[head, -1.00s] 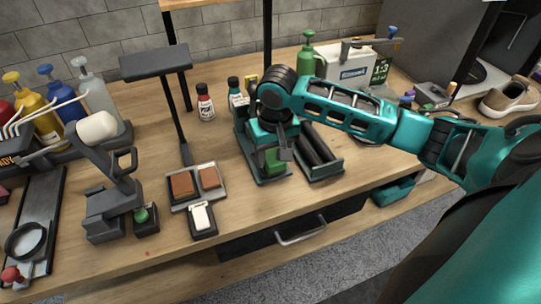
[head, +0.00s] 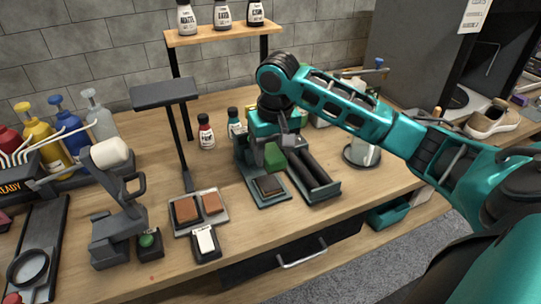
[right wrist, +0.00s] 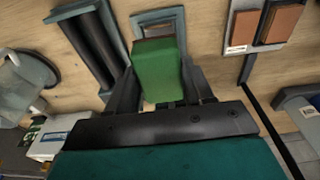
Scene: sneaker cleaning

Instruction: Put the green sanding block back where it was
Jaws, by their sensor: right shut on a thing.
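The green sanding block (head: 275,158) is between the jaws of my right gripper (head: 277,150). It also shows in the right wrist view (right wrist: 157,70), where both fingers (right wrist: 160,90) are closed on its sides. The block hangs above a teal tray (head: 288,197), apart from it. The tray's front end has a recess with a dark, brown-edged pad (head: 268,186) in it. In the right wrist view the block covers part of this tray (right wrist: 137,20). My left gripper is in neither view now.
A teal holder with dark rollers (head: 316,178) stands right beside the tray. To the left are a tray with brown blocks (head: 187,210) and a white block in a dark holder (head: 205,240). Small bottles (head: 205,132) stand behind. The table's front edge is close.

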